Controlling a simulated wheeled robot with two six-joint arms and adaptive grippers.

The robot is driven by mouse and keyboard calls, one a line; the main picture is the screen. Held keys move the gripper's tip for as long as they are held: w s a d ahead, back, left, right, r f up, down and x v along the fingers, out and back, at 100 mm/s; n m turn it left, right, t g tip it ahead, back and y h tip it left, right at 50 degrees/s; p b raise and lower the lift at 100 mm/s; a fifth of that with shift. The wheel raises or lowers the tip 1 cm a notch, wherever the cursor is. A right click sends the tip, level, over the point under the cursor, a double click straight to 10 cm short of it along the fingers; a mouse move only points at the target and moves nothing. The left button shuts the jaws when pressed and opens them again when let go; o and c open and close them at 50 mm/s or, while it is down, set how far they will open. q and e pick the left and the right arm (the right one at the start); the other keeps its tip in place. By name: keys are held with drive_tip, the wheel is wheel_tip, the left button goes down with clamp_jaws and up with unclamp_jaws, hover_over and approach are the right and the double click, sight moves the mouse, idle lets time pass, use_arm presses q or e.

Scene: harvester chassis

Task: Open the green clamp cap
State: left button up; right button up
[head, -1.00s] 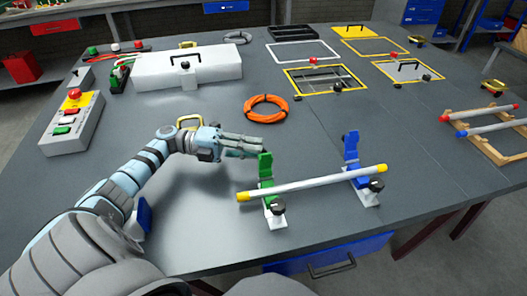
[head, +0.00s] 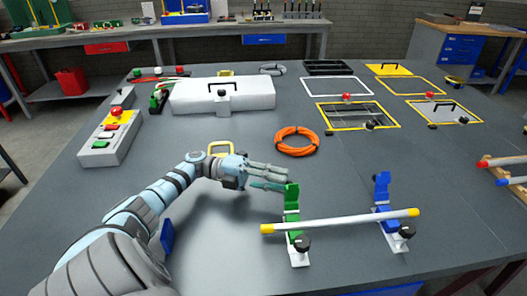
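The green clamp (head: 293,215) stands on a white base near the front of the grey table, with its green upper part upright. A white rod with yellow ends (head: 340,221) lies across the green clamp and the blue clamp (head: 384,202). My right gripper is out of view.
An orange cable coil (head: 296,141) lies behind the gripper. A white box (head: 222,95) and a button panel (head: 112,136) stand at the back left. Yellow-framed panels (head: 358,115) lie at the back right. The table between the coil and blue clamp is clear.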

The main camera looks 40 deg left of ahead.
use_arm(q)
drive_tip(key=v, duration=1)
drive_tip(key=shift+a, duration=0.15)
drive_tip(key=shift+s+a, duration=0.25)
drive_tip(key=shift+a, duration=0.05)
drive_tip(key=shift+c, duration=0.4)
